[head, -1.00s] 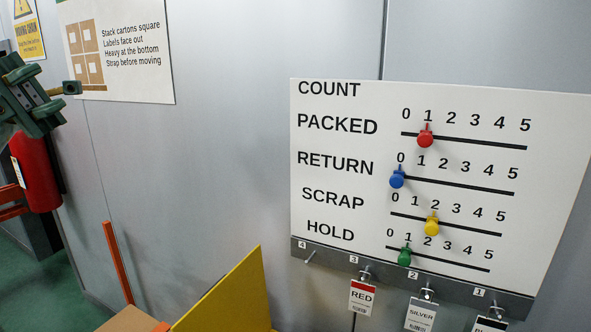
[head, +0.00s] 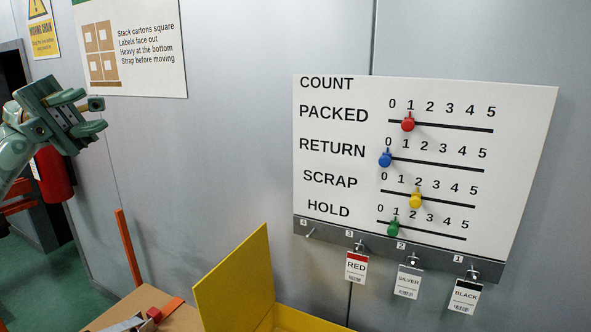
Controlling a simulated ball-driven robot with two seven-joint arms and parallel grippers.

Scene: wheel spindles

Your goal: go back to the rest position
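My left gripper (head: 99,115) is at the upper left, in front of the grey wall. Its two green fingers are apart with nothing between them, well left of the count board (head: 530,110). My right gripper is not in view. On the board, the red knob (head: 408,124) is at 1 on PACKED and the blue knob (head: 385,160) at 0 on RETURN. The yellow knob (head: 416,201) is at 2 on SCRAP and the green knob (head: 394,228) at 1 on HOLD.
Tags RED (head: 356,268), SILVER (head: 408,282) and BLACK (head: 465,297) hang below the board; hook 4 (head: 310,232) is bare. A yellow bin (head: 235,285) and a cardboard surface (head: 175,313) are below. A red extinguisher (head: 55,175) is behind my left arm.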

